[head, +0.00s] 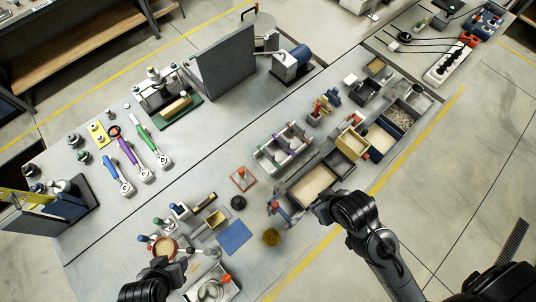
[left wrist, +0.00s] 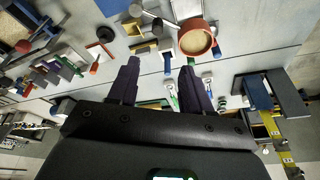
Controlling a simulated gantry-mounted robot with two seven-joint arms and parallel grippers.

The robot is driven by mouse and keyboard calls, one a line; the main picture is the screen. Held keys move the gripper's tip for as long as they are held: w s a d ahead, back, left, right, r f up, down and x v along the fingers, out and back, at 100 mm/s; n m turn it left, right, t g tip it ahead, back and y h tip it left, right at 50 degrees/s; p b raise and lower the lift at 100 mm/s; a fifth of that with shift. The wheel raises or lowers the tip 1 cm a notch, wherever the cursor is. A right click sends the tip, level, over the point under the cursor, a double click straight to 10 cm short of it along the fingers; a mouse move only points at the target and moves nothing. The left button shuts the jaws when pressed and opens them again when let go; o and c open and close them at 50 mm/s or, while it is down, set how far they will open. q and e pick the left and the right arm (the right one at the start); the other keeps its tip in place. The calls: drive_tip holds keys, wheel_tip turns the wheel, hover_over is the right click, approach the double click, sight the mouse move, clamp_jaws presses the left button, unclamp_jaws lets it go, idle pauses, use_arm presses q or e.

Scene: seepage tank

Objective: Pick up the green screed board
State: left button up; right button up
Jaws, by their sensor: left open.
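A slotted grey rack (head: 262,158) near the middle of the table holds upright thin pieces, one purplish and one greenish; they are too small for me to tell whether the green one is the screed board. A long green-handled tool (head: 143,130) lies farther back, beside purple and blue ones. My left gripper (head: 180,262) is over the front left of the table, near the orange-rimmed bowl. In the left wrist view its dark fingers (left wrist: 160,82) are apart with nothing between them. My right gripper (head: 322,207) is beside the sand-filled tray; its fingers are too dark and small to read.
The orange-rimmed bowl (head: 164,247) and a blue mat (head: 234,237) are near my left gripper. A sand-filled tray (head: 311,184) stands near the front edge. A dark upright panel (head: 222,62) stands behind.

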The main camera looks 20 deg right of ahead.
idle(0.3)
use_arm(q)
drive_tip(key=o, duration=0.8)
drive_tip(key=shift+a, duration=0.1)
drive_tip(key=shift+o, duration=0.2)
